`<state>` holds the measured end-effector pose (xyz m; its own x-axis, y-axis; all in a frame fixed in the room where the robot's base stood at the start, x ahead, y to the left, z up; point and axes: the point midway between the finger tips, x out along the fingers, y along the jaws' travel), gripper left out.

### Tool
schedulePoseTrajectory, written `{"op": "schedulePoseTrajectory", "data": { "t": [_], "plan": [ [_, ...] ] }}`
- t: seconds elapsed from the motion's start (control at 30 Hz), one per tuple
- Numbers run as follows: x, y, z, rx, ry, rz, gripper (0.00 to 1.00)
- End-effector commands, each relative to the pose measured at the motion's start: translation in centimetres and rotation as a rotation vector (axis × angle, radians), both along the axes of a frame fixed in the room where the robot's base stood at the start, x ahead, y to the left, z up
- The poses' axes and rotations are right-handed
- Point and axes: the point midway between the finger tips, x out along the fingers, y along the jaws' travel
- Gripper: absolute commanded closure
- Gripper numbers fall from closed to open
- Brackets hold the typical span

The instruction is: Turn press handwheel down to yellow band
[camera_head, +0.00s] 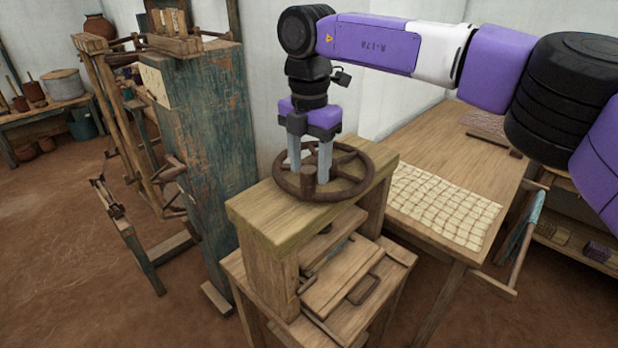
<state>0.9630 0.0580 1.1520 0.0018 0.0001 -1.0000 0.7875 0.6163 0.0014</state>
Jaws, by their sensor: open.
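The brown spoked handwheel (342,188) lies level on top of the wooden press (270,219). My gripper (310,180) points straight down over the left half of the wheel. Its two grey fingers are apart, and their tips reach down to about the wheel's level. An upright brown knob or hub (308,180) shows between the fingertips; I cannot tell whether the fingers touch it. Below the press top, a pressing board and a lower wooden bed with a dark handle (364,289) show. I cannot make out a yellow band.
A wooden table (470,152) with a pale gridded sheet (443,206) stands to the right of the press. A tall weathered green post (207,150) stands close on the left. Bare earth floor is open at the lower left.

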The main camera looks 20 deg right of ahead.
Motion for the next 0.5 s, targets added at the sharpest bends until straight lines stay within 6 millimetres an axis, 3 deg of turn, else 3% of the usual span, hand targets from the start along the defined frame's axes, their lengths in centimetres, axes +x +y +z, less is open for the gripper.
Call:
{"op": "schedulePoseTrajectory", "data": {
  "t": [0.23, 0.5],
  "plan": [
    [0.0, 0.1, 3.6, 0.000, -0.001, 0.001, 0.48],
    [0.0, 0.0, 4.5, 0.001, 0.001, 0.001, 0.48]
  ]
}}
